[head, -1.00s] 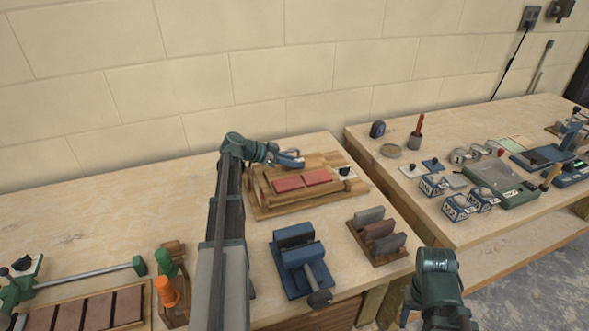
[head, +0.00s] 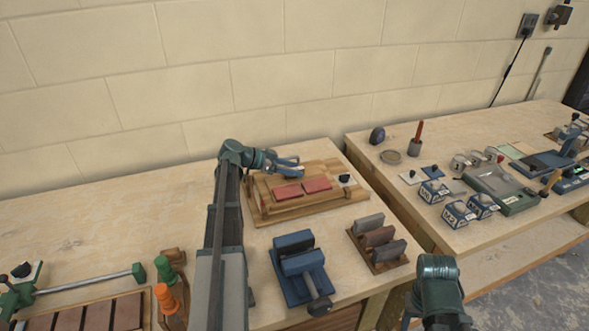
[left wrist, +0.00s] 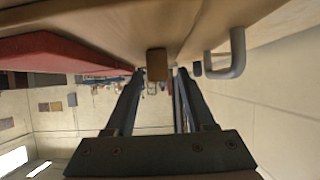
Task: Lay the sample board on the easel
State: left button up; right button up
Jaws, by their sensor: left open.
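Where the board's edge ends and the easel starts is hard to tell. My left gripper (head: 297,168) is over the back of the board, open. In the left wrist view a small wooden block (left wrist: 157,64) shows between or just beyond the open fingers (left wrist: 157,72), with a red tile (left wrist: 60,52) to the left. Contact cannot be told.
A blue clamp-like block (head: 300,265) and a rack of small slabs (head: 378,242) stand in front of the easel. A gap separates the right bench (head: 420,208). The back left bench is clear.

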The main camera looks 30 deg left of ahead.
pick_arm(q)
jog(key=p+v, duration=0.4)
jog(key=v, duration=0.6)
jog(key=shift+w+r, duration=0.1)
jog(key=shift+s+a+r+p, duration=0.25)
jog(key=shift+s+a+p, duration=0.15)
jog(key=shift+s, duration=0.15)
